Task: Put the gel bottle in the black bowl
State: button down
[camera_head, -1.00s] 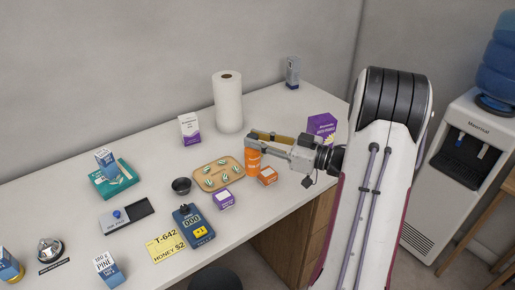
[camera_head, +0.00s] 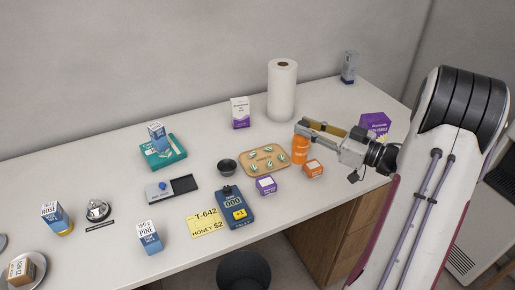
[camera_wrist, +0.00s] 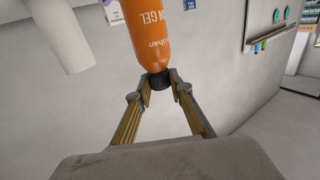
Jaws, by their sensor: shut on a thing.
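The gel bottle (camera_head: 300,150) is orange with a black cap and stands upright by the right end of the wooden tray. In the wrist view the gel bottle (camera_wrist: 158,35) appears upside down, with part of the word GEL showing. My gripper (camera_head: 302,130) reaches in from the right above it. In the wrist view my gripper (camera_wrist: 161,82) is shut on the bottle's cap. I cannot tell whether the bottle's base touches the counter. The small black bowl (camera_head: 228,167) sits on the counter left of the tray and looks empty.
A wooden tray (camera_head: 249,166) with several green-and-white items lies between bowl and bottle. A purple box (camera_head: 266,186), an orange box (camera_head: 313,168) and a blue device (camera_head: 235,206) stand nearby. A paper towel roll (camera_head: 282,92) and a white-purple box (camera_head: 240,113) stand behind.

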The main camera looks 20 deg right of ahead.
jog(key=w+a+r+n+g+y, duration=0.1)
jog(key=w+a+n+g+y, duration=0.2)
jog(key=w+a, duration=1.1)
jog(key=a+y, duration=0.1)
jog(key=a, duration=0.2)
jog(key=shift+a+r, duration=0.3)
jog(key=shift+r, duration=0.05)
jog(key=shift+w+f, duration=0.1)
jog(key=shift+f, duration=3)
jog(key=shift+f, duration=2.5)
jog(key=c, duration=1.8)
grip_release()
jog(key=shift+f, duration=0.1)
